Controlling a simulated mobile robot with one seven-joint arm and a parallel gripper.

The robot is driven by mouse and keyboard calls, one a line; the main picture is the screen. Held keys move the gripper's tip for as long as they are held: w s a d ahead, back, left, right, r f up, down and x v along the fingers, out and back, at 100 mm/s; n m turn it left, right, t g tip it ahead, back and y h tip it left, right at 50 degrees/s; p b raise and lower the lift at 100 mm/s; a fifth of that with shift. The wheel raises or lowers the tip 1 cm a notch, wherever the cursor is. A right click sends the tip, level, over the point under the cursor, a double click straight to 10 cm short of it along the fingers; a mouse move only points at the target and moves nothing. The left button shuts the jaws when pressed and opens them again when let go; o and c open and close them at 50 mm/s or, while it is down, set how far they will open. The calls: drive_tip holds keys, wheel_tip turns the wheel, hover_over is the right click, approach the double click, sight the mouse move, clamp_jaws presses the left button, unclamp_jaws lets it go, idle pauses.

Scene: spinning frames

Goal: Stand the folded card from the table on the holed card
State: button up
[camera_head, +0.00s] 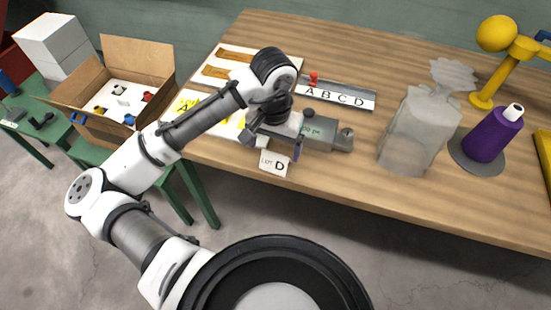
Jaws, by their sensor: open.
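A small white folded card marked "LOT D" (274,163) is at the table's front edge, just below my gripper. My gripper (274,147) is open, with one finger to the upper left of the card and one by its right side. I cannot tell whether the fingers touch it. Part of the card's top is hidden by the gripper. I cannot make out a holed card for certain. A white sheet with yellow patches (188,103) lies left of the gripper, partly hidden by my arm.
A strip lettered A B C D (337,94) with a red peg (313,77) lies behind the gripper. A grey metal block (320,132) is close on its right. An open box (153,60) is left.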

sight(275, 153)
drive_tip(key=shift+d+f+p, duration=0.15)
drive_tip(key=shift+f+p, duration=0.2)
drive_tip(key=shift+f, duration=1.9)
drive_tip(key=c, duration=1.1)
drive_tip(key=shift+r, duration=0.1)
